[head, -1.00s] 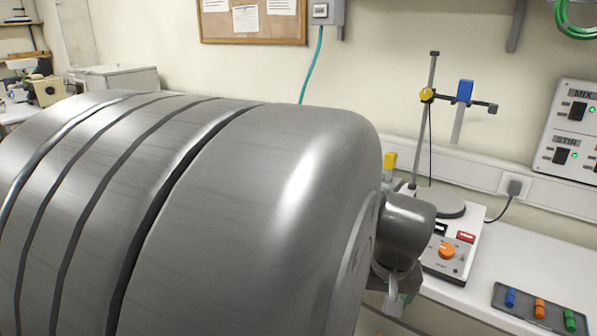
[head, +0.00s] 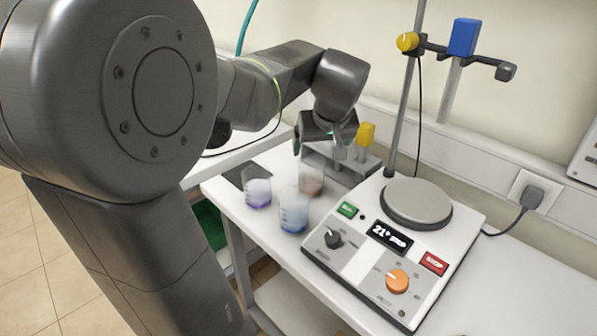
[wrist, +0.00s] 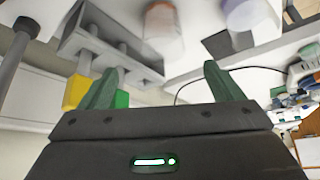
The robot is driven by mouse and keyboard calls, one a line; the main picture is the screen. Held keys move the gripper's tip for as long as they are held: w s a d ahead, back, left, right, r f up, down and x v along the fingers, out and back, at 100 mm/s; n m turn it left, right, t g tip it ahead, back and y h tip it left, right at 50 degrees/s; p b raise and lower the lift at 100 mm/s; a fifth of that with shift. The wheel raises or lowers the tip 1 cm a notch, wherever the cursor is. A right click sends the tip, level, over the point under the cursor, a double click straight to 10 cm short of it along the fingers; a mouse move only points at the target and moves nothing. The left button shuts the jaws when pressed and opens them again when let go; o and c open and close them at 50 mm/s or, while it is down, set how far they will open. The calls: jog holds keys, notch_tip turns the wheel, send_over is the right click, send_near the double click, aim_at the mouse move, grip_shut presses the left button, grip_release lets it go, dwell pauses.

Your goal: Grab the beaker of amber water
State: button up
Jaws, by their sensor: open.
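Three clear beakers stand on the white bench in the head view. The one with reddish-brown, amber-like water (head: 311,181) is at the back right of the group; it also shows blurred at the top middle of the wrist view (wrist: 163,32). My gripper (head: 318,148) is open and empty, above and slightly behind this beaker. In the wrist view its two green fingers (wrist: 163,85) are spread, with the beaker beyond them and not between them. A purple-water beaker (head: 257,193) is to the left, and a blue-water beaker (head: 293,215) is in front.
A grey rack (head: 338,165) with a yellow-topped item (head: 366,134) stands close behind the beakers. A hotplate stirrer (head: 370,250) with an upright rod (head: 405,110) is to the right. The bench edge is close on the left of the beakers.

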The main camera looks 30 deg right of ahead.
aim_at(311, 176)
jog(key=x, duration=1.2)
jog(key=shift+w+a+f, duration=0.15)
jog(key=shift+f, duration=0.1)
jog(key=c, duration=1.2)
